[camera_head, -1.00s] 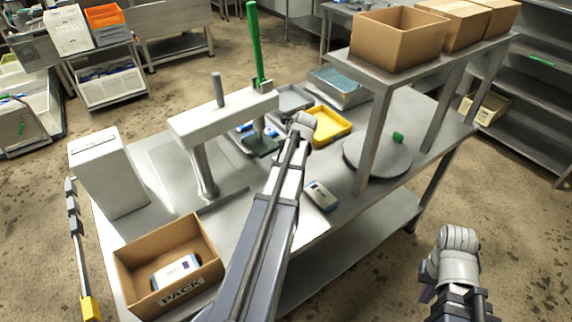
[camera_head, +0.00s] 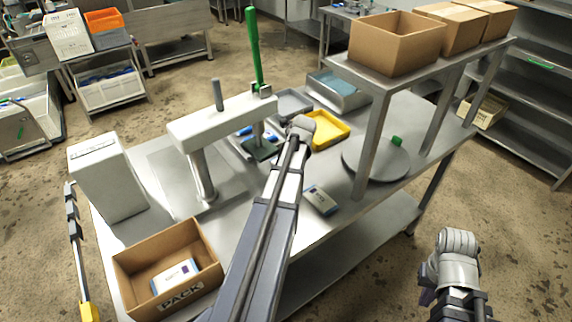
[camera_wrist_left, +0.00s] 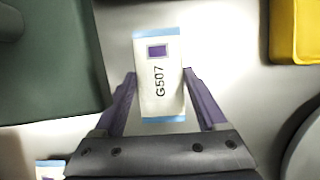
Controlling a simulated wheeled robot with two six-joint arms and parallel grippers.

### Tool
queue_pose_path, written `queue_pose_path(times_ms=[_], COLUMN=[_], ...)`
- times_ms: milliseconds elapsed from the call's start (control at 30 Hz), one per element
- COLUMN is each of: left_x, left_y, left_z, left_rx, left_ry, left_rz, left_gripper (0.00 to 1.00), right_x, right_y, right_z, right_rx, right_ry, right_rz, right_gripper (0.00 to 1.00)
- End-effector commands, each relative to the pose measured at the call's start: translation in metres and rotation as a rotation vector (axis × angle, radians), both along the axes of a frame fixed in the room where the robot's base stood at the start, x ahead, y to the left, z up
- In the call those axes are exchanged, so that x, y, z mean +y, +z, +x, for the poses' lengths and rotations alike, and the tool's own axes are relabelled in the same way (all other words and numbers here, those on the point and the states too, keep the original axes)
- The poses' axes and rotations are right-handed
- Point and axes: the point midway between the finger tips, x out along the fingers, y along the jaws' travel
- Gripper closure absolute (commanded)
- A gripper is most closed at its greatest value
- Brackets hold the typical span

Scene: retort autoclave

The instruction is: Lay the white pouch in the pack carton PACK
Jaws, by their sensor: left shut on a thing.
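The white pouch (camera_wrist_left: 158,80), with blue end bands, a purple square and the print G507, lies between the fingers of my left gripper (camera_wrist_left: 159,76). The fingers are shut on its two long sides. In the head view my left wrist (camera_head: 300,130) is over the table near the yellow tray and hides its fingers and that pouch. The open carton PACK (camera_head: 205,283) stands at the table's near left corner. One white and blue pack (camera_head: 175,274) lies in it. My right gripper (camera_head: 455,262) is off the table at the lower right, its fingertips mostly hidden.
A yellow tray (camera_head: 342,126), a press with a green lever (camera_head: 255,50) and a round plate (camera_head: 375,163) stand around the left hand. Another pack (camera_head: 320,200) lies on the table. A raised shelf (camera_head: 372,84) with cartons is at the right. A white box (camera_head: 106,178) stands behind PACK.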

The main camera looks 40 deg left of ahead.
Motion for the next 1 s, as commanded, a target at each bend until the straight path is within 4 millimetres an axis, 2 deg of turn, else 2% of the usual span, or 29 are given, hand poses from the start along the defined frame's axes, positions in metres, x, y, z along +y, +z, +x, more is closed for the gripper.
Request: queue_pose_path(times_ms=[167,267,867,900,1000], left_x=[0.0,-0.009,-0.088,-0.086,-0.084], left_y=[0.012,0.009,0.009,0.022,0.04], left_z=[0.0,-0.012,-0.106,-0.102,-0.099], left_rx=[0.0,0.0,-0.001,-0.001,-0.001], left_ry=[0.0,0.0,-0.001,0.0,0.001], left_rz=[0.0,0.0,0.001,0.001,0.001], left_gripper=[0.94,0.94,0.94,0.94,0.94], right_x=[0.0,0.0,0.0,0.0,0.0], right_y=[0.012,0.009,0.009,0.022,0.04], right_z=[0.0,0.0,0.0,0.0,0.0], right_rx=[0.0,0.0,0.0,0.0,0.0], right_ry=[0.0,0.0,0.0,0.0,0.0], right_rz=[0.0,0.0,0.0,0.0,0.0], right_gripper=[1.0,1.0,1.0,1.0,1.0])
